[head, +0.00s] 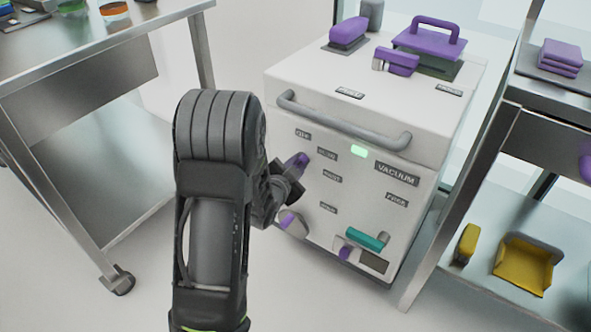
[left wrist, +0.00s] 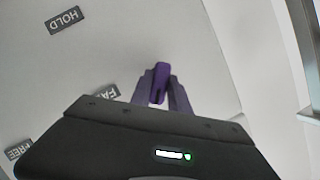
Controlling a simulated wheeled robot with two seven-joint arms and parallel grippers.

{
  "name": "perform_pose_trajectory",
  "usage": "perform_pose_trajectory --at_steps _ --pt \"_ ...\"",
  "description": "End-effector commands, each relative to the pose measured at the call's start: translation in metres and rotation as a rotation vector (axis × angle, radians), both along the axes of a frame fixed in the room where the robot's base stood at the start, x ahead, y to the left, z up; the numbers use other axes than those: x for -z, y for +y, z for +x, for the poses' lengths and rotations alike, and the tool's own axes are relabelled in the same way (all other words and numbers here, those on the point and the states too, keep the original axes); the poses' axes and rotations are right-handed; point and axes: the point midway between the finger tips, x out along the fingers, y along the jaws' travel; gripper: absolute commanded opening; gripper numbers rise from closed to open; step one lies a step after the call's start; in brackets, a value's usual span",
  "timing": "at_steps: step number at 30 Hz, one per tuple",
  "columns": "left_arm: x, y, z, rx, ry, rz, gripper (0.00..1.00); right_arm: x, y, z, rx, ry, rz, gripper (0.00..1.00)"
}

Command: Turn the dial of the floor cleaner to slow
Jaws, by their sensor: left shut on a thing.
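The floor cleaner (head: 280,85) is a white box-shaped machine with a grey front handle bar. My left gripper (head: 296,166) is at the left of its front panel, shut on a purple dial (head: 301,158). In the left wrist view, the purple dial grip (left wrist: 160,82) stands between the two fingers (left wrist: 161,92). Upside-down labels there read HOLD (left wrist: 64,19) and FREE (left wrist: 18,152); one starting "FA" (left wrist: 104,95) is partly hidden. The dial's base is mostly hidden by the gripper, so I cannot tell its exact setting. My right gripper is not in view.
A lower purple-and-grey knob (head: 288,221) and a teal lever (head: 367,239) are also on the front. A green light (head: 359,151) is lit. Metal carts stand left (head: 130,68) and right (head: 478,155). A yellow dustpan (head: 522,264) lies on the right shelf.

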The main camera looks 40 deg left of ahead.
Motion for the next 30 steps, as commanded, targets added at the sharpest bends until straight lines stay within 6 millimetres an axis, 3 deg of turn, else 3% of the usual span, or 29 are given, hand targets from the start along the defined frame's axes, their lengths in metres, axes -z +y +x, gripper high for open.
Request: perform_pose_trajectory --at_steps 10,26,27,30 --pt "0.0030 -0.0010 -0.0006 0.000 0.008 0.188 0.00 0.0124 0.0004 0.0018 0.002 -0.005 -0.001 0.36" --pt "0.0024 -0.0012 -0.0007 0.001 0.009 0.222 0.00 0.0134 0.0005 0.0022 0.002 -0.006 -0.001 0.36" --pt "0.0024 -0.0012 -0.0007 0.001 0.009 0.222 0.24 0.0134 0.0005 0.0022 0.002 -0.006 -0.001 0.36" --pt "0.0022 -0.0011 -0.0006 0.000 0.008 0.222 0.32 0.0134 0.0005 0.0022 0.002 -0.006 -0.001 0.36"
